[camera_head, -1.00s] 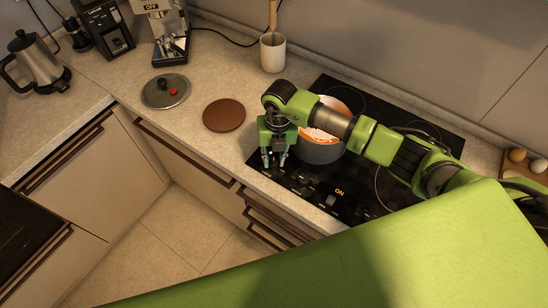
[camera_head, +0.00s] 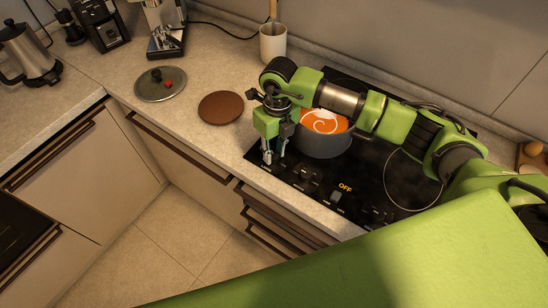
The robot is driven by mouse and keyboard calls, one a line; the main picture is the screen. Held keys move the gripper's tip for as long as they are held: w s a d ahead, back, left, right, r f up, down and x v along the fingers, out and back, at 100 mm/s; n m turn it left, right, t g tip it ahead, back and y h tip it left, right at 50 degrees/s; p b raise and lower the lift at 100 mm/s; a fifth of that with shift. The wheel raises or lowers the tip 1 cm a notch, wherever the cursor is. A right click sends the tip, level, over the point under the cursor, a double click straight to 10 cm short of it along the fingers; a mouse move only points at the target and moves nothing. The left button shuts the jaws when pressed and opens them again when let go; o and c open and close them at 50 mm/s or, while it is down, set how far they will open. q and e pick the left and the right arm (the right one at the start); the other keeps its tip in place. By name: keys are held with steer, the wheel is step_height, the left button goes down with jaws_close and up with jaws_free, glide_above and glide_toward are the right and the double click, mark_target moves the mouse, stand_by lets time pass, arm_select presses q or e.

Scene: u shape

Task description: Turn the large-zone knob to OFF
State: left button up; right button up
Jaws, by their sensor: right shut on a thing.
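My right gripper (camera_head: 274,160) points down at the front left of the black cooktop (camera_head: 362,183). Its fingers are shut on a small dark knob at the panel's left end, which they mostly hide. More dark knobs (camera_head: 308,179) stand in the front row to the right of the gripper. An orange OFF label (camera_head: 345,188) shows above the cooktop near the right part of the row. I cannot read any zone marks by the knobs. My left gripper is not in view.
A grey pot (camera_head: 321,145) with orange soup stands on the cooktop just behind my right gripper, under my arm. A brown round mat (camera_head: 221,107), a pot lid (camera_head: 160,84) and a utensil crock (camera_head: 272,43) are on the counter to the left.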

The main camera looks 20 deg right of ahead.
mark_target(275, 152)
steer(key=n+b, duration=0.4)
steer(key=b, duration=0.1)
steer(key=shift+f+n, duration=0.2)
steer(key=shift+n, duration=0.1)
steer(key=shift+r+n+b, duration=0.15)
steer(key=shift+n+b, duration=0.45)
steer(key=shift+b, duration=0.25)
steer(key=o, duration=1.1)
steer(key=shift+r, duration=0.1)
step_height(275, 152, up, 12)
steer(key=shift+w+d, duration=0.2)
steer(key=shift+w, duration=0.05)
